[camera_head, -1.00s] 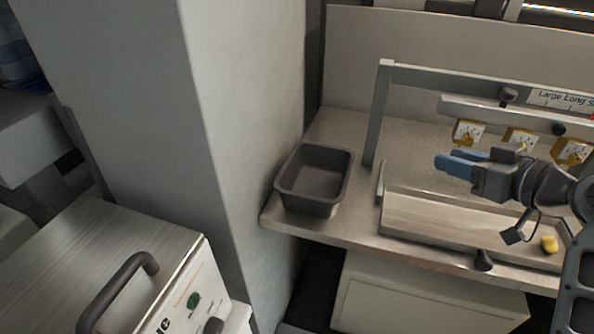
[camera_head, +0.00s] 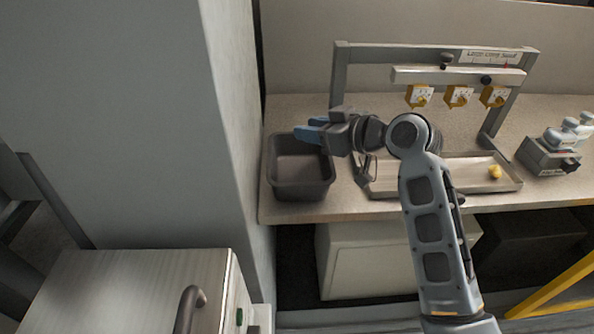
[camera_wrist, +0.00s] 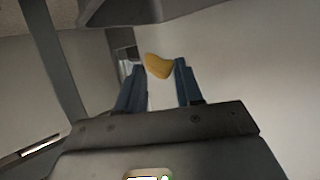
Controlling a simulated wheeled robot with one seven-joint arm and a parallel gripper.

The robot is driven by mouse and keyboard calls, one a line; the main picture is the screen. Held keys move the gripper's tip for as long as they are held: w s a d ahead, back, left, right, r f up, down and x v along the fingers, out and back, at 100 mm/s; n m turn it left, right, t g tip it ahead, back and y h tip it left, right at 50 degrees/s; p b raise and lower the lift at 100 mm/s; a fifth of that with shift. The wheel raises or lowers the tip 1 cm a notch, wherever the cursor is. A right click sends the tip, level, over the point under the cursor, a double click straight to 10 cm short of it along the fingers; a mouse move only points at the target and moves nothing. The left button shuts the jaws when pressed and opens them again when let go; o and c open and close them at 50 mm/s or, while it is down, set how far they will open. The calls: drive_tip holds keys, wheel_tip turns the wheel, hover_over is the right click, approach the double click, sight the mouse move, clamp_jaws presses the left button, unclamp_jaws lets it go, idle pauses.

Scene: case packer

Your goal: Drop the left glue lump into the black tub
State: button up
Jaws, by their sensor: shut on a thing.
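My gripper (camera_head: 311,131) is over the back right part of the black tub (camera_head: 301,188), its blue fingers pointing left. In the wrist view a yellow glue lump (camera_wrist: 158,66) sits between the tips of the two blue fingers, and my gripper is shut on it. The head view does not show this lump clearly. The tub is an open dark box on the left end of the counter. A second yellow lump (camera_head: 494,172) lies at the right end of the shallow metal tray (camera_head: 440,178).
A metal frame (camera_head: 341,80) with several yellow dial blocks (camera_head: 458,96) stands behind the tray. A grey pillar (camera_head: 225,110) rises close to the left of the tub. White-capped bottles (camera_head: 570,128) sit in a grey holder at the right. A steel machine (camera_head: 130,295) is at front left.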

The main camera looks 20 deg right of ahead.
drive_tip(key=shift+f+b, duration=1.35)
drive_tip(key=shift+f, duration=0.95)
drive_tip(key=o, duration=1.1)
drive_tip(key=shift+c, duration=0.2)
drive_tip(key=b+v, duration=0.1)
drive_tip(key=v, duration=0.7)
